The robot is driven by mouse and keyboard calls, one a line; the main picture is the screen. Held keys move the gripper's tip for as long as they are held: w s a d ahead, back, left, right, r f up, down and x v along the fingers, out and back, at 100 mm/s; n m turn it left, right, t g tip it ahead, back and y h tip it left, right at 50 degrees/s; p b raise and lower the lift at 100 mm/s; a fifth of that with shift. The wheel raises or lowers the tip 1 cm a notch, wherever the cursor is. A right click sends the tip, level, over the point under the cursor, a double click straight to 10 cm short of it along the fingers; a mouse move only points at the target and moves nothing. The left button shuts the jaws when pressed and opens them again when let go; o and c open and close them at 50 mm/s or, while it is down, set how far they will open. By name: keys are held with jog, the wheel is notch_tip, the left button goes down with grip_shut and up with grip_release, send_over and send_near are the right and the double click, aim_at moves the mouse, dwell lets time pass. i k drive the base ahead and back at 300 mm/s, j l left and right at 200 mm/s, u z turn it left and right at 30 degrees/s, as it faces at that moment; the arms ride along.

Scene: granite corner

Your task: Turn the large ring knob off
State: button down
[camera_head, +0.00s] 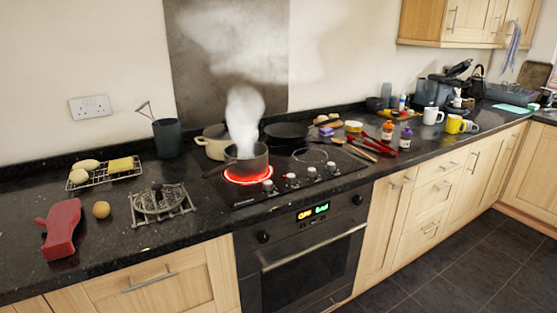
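A row of several pale knobs (291,180) runs along the front of the black hob (240,199). I cannot tell which knob belongs to the large ring, and their settings are too small to read. The front-left ring (237,180) glows red. A dark pot (252,164) stands on it and gives off thick steam (244,118). An unlit ring outline (314,155) shows at the right of the hob. My gripper is not in view.
A cream pot (212,146) and a dark pan (286,135) stand behind the steaming pot. Utensils and bottles (387,131) crowd the counter to the right. A metal trivet (158,207) lies left of the hob. Dark floor (455,270) is clear before the cupboards.

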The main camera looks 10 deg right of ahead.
aim_at(291, 179)
jog(key=i+z, duration=0.2)
jog(key=i, duration=0.2)
jog(key=i+j+z, duration=0.15)
jog(key=i, duration=0.25)
jog(key=i+j+z, duration=0.2)
jog(key=i, duration=0.15)
